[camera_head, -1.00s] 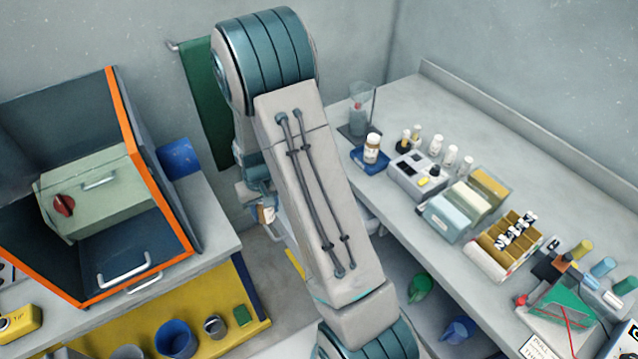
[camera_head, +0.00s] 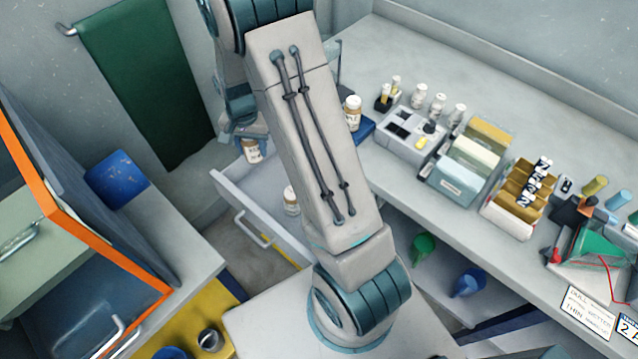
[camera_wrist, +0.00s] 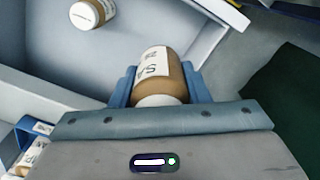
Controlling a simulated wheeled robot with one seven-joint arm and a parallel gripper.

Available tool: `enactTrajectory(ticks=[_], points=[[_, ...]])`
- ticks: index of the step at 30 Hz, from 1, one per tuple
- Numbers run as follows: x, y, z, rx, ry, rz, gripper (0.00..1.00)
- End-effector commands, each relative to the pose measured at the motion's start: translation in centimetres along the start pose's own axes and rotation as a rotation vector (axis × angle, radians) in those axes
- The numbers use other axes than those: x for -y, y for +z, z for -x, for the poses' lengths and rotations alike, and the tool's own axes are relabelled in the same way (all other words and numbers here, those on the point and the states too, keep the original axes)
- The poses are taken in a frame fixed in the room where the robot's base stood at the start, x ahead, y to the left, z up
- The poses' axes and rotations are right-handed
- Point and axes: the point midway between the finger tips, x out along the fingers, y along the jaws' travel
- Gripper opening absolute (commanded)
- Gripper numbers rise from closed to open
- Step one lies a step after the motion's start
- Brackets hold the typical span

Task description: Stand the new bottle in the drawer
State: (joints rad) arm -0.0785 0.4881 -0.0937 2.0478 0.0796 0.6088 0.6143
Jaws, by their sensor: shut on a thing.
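My gripper (camera_wrist: 160,92) is shut on a brown bottle with a white label and white cap; this held bottle (camera_wrist: 162,70) also shows in the head view (camera_head: 251,151). The open pale drawer (camera_head: 233,189) is under the right-hand bench, and the held bottle appears near its far end, over or beside its rim. In the wrist view the drawer wall (camera_wrist: 60,97) runs below and left of the bottle. A similar bottle (camera_head: 291,201) is inside the drawer, seemingly upright, partly beside my arm; it also shows in the wrist view (camera_wrist: 90,13). My arm hides part of the drawer.
Another brown bottle (camera_head: 352,112) stands on a blue pad (camera_head: 367,128) on the bench. A grey device (camera_head: 412,137), small white bottles and boxes fill the bench. A green cloth (camera_head: 145,80) hangs at the back. An orange-edged cabinet (camera_head: 60,215) stands left.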

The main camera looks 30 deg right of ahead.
Motion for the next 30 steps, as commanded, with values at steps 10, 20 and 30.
enactTrajectory(ticks=[10, 20, 30], points=[[0.3, -0.4, -2.7, -0.003, -0.003, -0.654, 0.19], [0.3, -0.4, -4.4, -0.002, -0.004, -1.278, 0.19], [0.2, -0.2, -5.2, -0.002, -0.003, -1.779, 0.19]])
